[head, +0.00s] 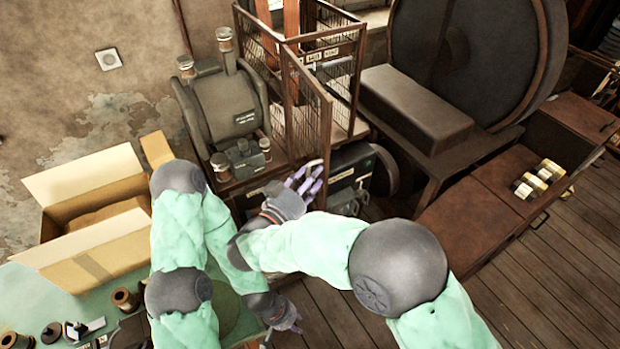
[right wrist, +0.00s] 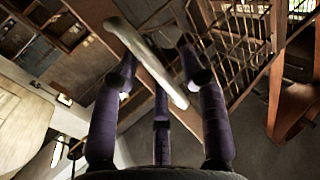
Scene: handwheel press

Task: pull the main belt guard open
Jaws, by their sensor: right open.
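The main belt guard (head: 306,110) is a brown-framed wire mesh cage around orange belts, in the upper middle of the head view. Its mesh also shows in the right wrist view (right wrist: 232,40). My right gripper (head: 308,184) is at the guard's lower front edge, its purple fingers spread. In the right wrist view, a pale bar (right wrist: 145,58), seemingly a handle, runs slantwise between the open fingers (right wrist: 158,75). I cannot tell whether they touch it. My left gripper (head: 288,318) is low, beside the green table, away from the guard. Its finger opening is unclear.
A dark motor (head: 222,105) stands left of the guard, and a large flywheel (head: 470,50) to the right. An open cardboard box (head: 95,262) sits on the green table (head: 240,325). Wooden floor (head: 540,285) is clear at lower right.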

